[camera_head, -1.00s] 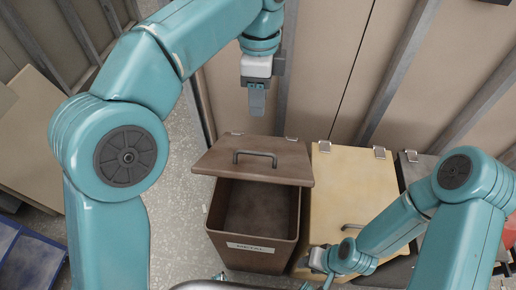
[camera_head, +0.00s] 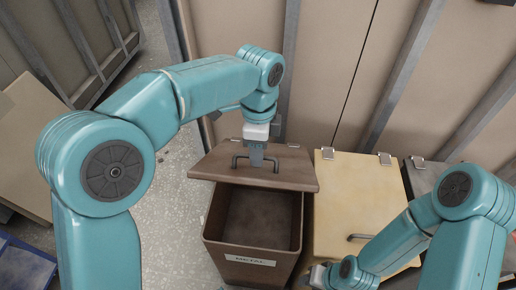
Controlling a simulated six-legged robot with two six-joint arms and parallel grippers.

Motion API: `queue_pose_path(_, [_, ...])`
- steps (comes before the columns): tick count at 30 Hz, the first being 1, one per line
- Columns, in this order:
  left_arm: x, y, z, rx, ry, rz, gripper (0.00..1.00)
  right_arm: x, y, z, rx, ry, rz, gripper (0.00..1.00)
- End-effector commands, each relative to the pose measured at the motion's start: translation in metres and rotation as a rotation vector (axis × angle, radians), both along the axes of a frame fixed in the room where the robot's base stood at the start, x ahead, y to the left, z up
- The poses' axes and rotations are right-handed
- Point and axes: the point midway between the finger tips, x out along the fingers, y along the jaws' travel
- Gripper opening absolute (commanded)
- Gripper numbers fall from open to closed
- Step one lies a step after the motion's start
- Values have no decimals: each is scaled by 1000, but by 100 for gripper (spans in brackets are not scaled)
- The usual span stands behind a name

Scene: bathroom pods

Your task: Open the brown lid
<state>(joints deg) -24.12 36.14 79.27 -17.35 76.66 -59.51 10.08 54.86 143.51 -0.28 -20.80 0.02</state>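The brown lid (camera_head: 215,165) is hinged at the back of a brown bin (camera_head: 253,258) and stands raised and tilted, so the bin's dark inside shows below its front edge. A dark handle (camera_head: 236,160) is on the lid's upper face. My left gripper (camera_head: 257,160) points down at the lid, its fingertip overlapping the handle area. I cannot tell whether it touches the lid or how its fingers are set. My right gripper (camera_head: 318,277) is low, by the front of the yellow bin, mostly hidden by its arm.
A yellow-lidded bin (camera_head: 345,195) stands right beside the brown one, with a grey-lidded bin (camera_head: 422,172) further right. A panelled wall (camera_head: 330,70) rises close behind them. Speckled floor (camera_head: 172,215) is free to the left. A blue object (camera_head: 25,268) is at lower left.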

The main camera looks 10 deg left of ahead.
Motion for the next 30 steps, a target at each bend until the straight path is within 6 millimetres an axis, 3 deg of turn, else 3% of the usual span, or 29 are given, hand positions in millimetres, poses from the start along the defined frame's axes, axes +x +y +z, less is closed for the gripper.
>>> queue_pose_path(3, [0, 0, 0, 0, 0, 0, 38, 0, 0, 0, 0, 0, 0, 38])
queue_pose_path(7, [0, 0, 0, 0, 0, 0, 0, 0, 0, 0, 0, 0, 0, 38])
queue_pose_path(13, [0, 0, 2, 0, 0, 0, 0, 0, 0, 2, 0, 0, 0, 38])
queue_pose_path(16, [5, 0, 10, 0, -1, 0, 0, 0, 0, 14, 0, 0, 0, 38])
queue_pose_path(30, [62, -1, 53, -1, -2, 2, 0, 0, 0, 118, 0, 0, 0, 38])
